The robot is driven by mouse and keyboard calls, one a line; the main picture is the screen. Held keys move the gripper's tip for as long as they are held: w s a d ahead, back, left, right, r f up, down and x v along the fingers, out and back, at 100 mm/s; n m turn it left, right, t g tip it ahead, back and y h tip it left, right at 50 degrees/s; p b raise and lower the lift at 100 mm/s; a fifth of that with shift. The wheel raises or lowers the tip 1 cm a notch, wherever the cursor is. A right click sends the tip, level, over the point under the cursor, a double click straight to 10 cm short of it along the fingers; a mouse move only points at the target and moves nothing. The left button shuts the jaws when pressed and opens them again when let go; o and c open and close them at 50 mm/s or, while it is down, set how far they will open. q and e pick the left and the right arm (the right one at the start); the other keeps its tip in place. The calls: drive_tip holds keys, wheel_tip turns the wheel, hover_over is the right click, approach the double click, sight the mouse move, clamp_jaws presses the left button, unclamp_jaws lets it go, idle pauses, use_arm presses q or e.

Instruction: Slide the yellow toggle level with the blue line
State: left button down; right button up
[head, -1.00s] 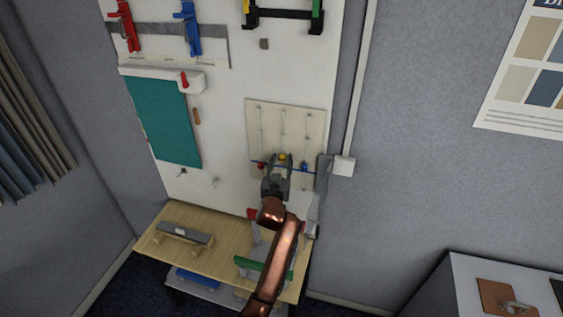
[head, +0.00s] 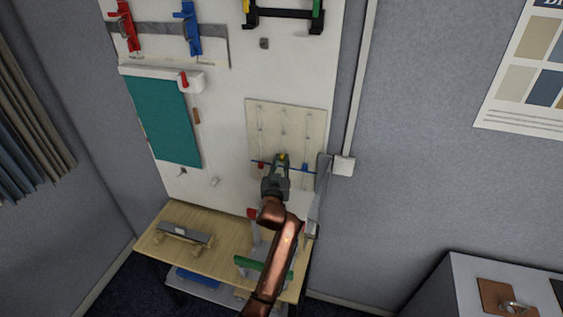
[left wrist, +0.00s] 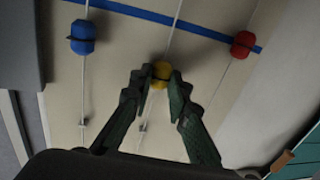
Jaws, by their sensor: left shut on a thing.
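The yellow toggle (left wrist: 160,72) sits on the middle wire of a pale panel on the wall board. In the left wrist view it is between my left gripper's fingertips (left wrist: 160,84), which are shut on it. The blue line (left wrist: 212,33) crosses the panel, and the toggle is clearly apart from it, on the gripper's side in that view. In the head view my left gripper (head: 281,161) covers part of the panel, and only a little of the yellow toggle (head: 282,156) shows above the line. My right gripper is not in view.
A red toggle (left wrist: 243,44) lies on the blue line, and a blue toggle (left wrist: 83,37) sits a little off it, each on a side wire. A wooden bench (head: 223,233) stands below the board. A grey plate edge (head: 322,178) is close to the panel's right.

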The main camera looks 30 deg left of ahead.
sight(282, 173)
use_arm(q)
wheel_tip(282, 173, down, 6)
drive_tip(key=b, duration=0.4)
drive_tip(key=shift+f, duration=0.15)
drive_tip(key=c, duration=1.8)
unclamp_jaws()
drive_tip(key=shift+s+d, duration=0.1)
drive_tip(key=shift+s, duration=0.05)
drive_tip(key=v, duration=0.7)
drive_tip(key=shift+s, duration=0.1)
